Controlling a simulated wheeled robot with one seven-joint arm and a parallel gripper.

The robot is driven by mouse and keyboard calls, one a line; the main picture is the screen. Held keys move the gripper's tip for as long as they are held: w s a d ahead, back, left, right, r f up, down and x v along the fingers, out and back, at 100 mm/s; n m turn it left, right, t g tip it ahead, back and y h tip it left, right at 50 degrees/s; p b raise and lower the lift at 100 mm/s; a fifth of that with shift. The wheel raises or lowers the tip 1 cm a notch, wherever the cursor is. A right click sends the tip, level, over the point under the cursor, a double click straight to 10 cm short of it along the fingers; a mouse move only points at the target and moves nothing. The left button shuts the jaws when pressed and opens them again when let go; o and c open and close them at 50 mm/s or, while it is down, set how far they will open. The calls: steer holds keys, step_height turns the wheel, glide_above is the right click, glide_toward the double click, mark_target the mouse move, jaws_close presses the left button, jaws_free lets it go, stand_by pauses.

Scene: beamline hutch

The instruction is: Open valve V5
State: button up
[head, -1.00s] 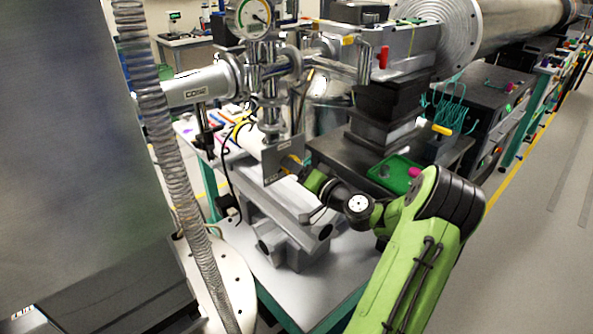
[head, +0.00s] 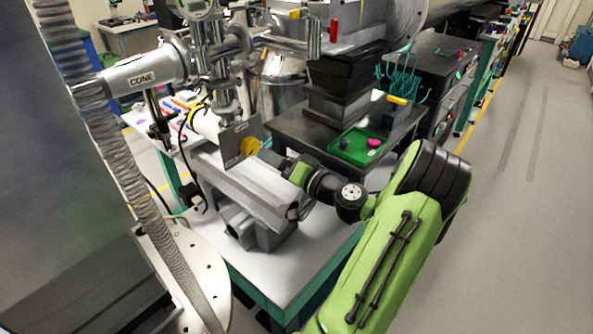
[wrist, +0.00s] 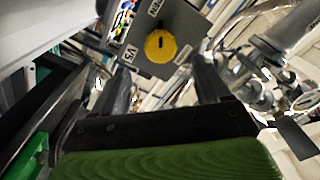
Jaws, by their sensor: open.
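Valve V5 is a round yellow knob (wrist: 161,46) on a grey plate (wrist: 185,22), with a short dark mark on its face. A "V5" label (wrist: 130,52) sits beside it on the plate, along with other small labels that I cannot read surely. In the head view the knob (head: 249,146) faces right on the upright plate (head: 230,152). My gripper (wrist: 161,68) is open, with one finger on each side of the knob in the wrist view. The fingers look short of the knob, with nothing between them. In the head view my own wrist partly hides them.
A metal rail block (head: 235,185) lies below the plate on the bench. A green tray (head: 345,150) with small items stands behind my wrist. A "CONE" pipe (head: 145,75), gauge and flanges stand above left. A ribbed hose (head: 110,150) hangs at left. Open floor (head: 530,200) is at right.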

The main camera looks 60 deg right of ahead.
steer(key=s+a, duration=0.1)
steer(key=s, duration=0.7)
steer(key=shift+s+p, duration=0.15)
steer(key=shift+p, duration=0.15)
steer(key=w+a+f+n+g+y, duration=0.3)
steer(key=w+a+n+g+y, duration=0.4)
steer(key=a, duration=0.6)
steer(key=a+n+g+h, duration=0.1)
steer(key=a+n+g, duration=0.3)
steer(key=a, duration=0.7)
steer(key=s+a+r+g+h, duration=0.1)
steer(key=s+a+r+h, duration=0.1)
steer(key=s+a+r, duration=0.3)
steer(key=s+a+r+h, duration=0.1)
steer(key=s+a+h, duration=0.15)
steer(key=s, duration=0.55)
step_height(320, 180, up, 12)
steer(key=p, duration=1.2)
steer(key=shift+w+r+p, duration=0.25)
steer(key=shift+w+p, duration=0.1)
